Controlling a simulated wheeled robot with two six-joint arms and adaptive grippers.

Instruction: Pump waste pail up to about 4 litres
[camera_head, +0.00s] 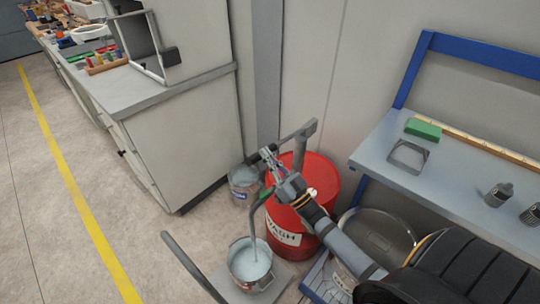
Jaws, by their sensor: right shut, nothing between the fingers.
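A red drum (325,182) with a white label reading "WASH" stands by the wall. A grey hand pump with a lever (310,129) rises from its top. A grey spout (252,220) bends down into a metal pail (238,270) that holds grey liquid; its level in litres cannot be read. A second pail (244,190) with a blue label stands behind, left of the drum. I cannot read which pail is marked waste. My right gripper (266,157) is shut and empty, above the drum's left side close to the pump lever; contact cannot be told. My left gripper is out of view.
A grey plate (283,277) lies under the front pail, with a grey bar (190,263) to its left. A blue-framed bench (450,180) is at right, with a round metal lid (378,235) below. A cabinet (180,135) stands at left. The floor beyond the yellow line is clear.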

